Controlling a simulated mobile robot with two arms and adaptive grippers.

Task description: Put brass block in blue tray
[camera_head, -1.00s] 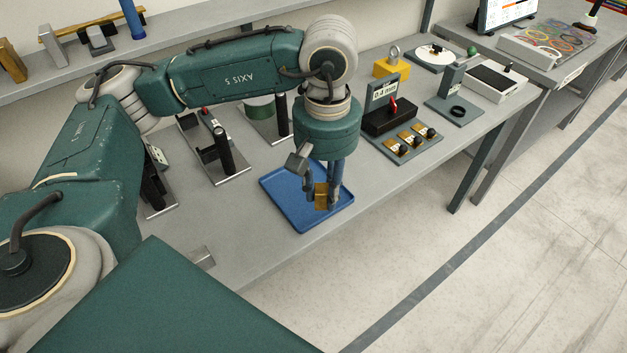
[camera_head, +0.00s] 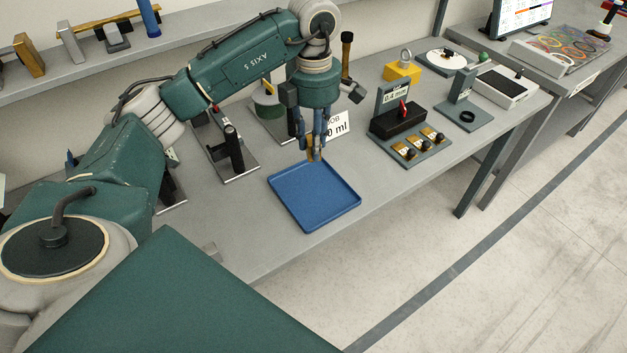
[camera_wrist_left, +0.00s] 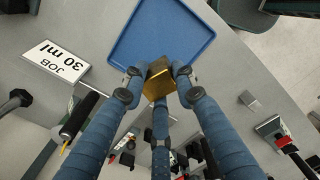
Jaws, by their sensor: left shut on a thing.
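The brass block (camera_head: 314,155) is held in my left gripper (camera_head: 313,146), which is shut on it. In the left wrist view the block (camera_wrist_left: 158,80) sits between the blue fingers (camera_wrist_left: 158,92). The blue tray (camera_head: 315,205) lies flat on the grey bench and looks empty. In the head view the block shows at the tray's far edge. In the left wrist view the tray (camera_wrist_left: 160,32) is beyond the block. I cannot tell the block's exact height over the bench. My right gripper is not in view.
A white sign (camera_head: 338,126) reading "30 ml" stands behind my left gripper. A fixture with small knobs (camera_head: 421,145) is right of the tray. Stands with black posts (camera_head: 236,152) are to the left. The bench's front edge runs close to the tray.

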